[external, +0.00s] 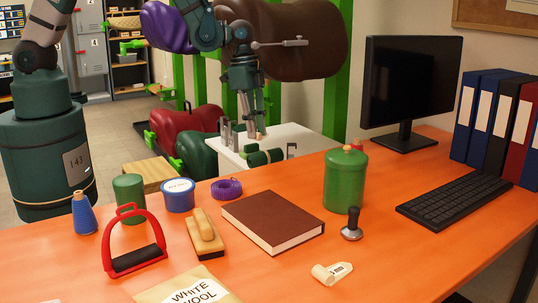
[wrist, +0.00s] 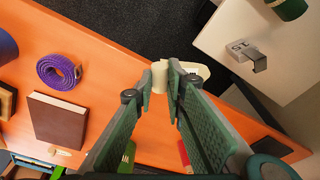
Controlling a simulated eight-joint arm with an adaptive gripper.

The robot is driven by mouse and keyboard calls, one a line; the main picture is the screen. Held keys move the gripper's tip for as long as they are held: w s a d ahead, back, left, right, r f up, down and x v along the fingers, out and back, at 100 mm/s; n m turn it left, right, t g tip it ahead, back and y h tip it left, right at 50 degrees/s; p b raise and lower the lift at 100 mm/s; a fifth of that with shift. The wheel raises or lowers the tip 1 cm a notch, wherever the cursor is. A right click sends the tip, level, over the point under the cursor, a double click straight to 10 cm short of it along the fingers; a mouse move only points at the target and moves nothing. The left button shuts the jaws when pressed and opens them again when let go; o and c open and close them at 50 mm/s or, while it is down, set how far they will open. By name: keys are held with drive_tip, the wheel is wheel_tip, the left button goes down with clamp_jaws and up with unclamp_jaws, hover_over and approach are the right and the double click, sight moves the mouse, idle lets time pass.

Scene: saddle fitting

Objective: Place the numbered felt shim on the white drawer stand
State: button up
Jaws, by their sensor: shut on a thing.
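My gripper (wrist: 172,78) is shut on a cream felt piece (wrist: 199,69), taken to be the shim; no number is readable on it. The piece sticks out on both sides of the fingertips. In the external view my gripper (external: 254,134) points down by the white drawer stand (external: 309,136), and the held piece is hard to make out. In the wrist view the stand's white top (wrist: 219,38) lies to the upper right, apart from the piece in the picture. The height of the piece above the stand cannot be told.
The stand carries a green roll (external: 265,157) and grey metal brackets (external: 291,150). The orange table (external: 290,265) holds a brown book (external: 272,220), a green canister (external: 346,182) and a labelled cream roll (external: 331,273). Part of the stand's top is bare.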

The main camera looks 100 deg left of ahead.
drive_tip(key=s+a+f+m, duration=0.25)
drive_tip(key=s+a, duration=0.55)
drive_tip(key=a, duration=0.4)
drive_tip(key=w+a+f+m+b, duration=0.1)
drive_tip(key=w+a+f+b, duration=0.3)
drive_tip(key=a+f, duration=0.1)
drive_tip(key=w+a+f+m+b, duration=0.2)
drive_tip(key=w+a+f+b, duration=0.2)
drive_tip(key=a, duration=0.4)
drive_tip(key=shift+w+a+f+h+b, duration=0.25)
drive_tip(key=shift+f+h+b, duration=0.15)
drive_tip(key=shift+f+b, duration=0.2)
drive_tip(key=shift+f+b, duration=0.6)
drive_tip(key=shift+f, duration=2.5)
drive_tip(key=shift+f+b, duration=0.4)
drive_tip(key=shift+f, duration=1.5)
